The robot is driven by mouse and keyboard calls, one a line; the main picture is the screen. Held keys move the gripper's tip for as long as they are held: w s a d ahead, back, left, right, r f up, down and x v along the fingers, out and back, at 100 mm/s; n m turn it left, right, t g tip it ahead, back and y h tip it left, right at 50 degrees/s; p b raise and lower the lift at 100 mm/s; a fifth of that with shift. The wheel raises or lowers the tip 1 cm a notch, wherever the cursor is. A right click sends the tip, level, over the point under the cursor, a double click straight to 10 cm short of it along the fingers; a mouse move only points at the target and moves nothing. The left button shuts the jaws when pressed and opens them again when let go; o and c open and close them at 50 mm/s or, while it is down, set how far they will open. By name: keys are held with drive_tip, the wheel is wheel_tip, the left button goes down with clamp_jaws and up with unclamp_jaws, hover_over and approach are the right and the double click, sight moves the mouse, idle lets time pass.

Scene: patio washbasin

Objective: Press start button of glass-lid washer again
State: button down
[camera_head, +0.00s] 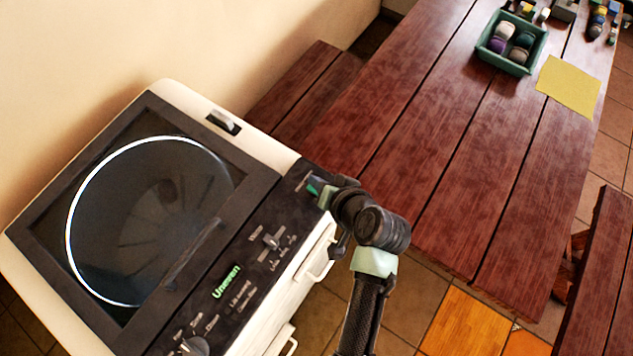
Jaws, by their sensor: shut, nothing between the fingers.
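The glass-lid washer (45,190) is at the left, white with a dark top and a round glass lid (150,220) that is down. Its dark control panel (262,262) runs along the right front side. The panel's display (226,282) glows green and reads "Uneven". A small green part, which looks like the start button (314,186), shows at the panel's far right end. My gripper (326,190) is at that end, shut and empty, right beside the green part. My wrist hides part of this spot, so I cannot tell whether the fingertips touch the button.
A knob (192,346) and a slider (271,240) sit on the panel. A red-brown wooden table (440,150) holds a green tray (483,45) of rolled items and a yellow cloth (568,87). Benches (300,90) flank it. Tiled floor shows between washer and table.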

drive_tip(key=shift+f, duration=0.15)
idle(0.3)
drive_tip(key=shift+f, duration=0.3)
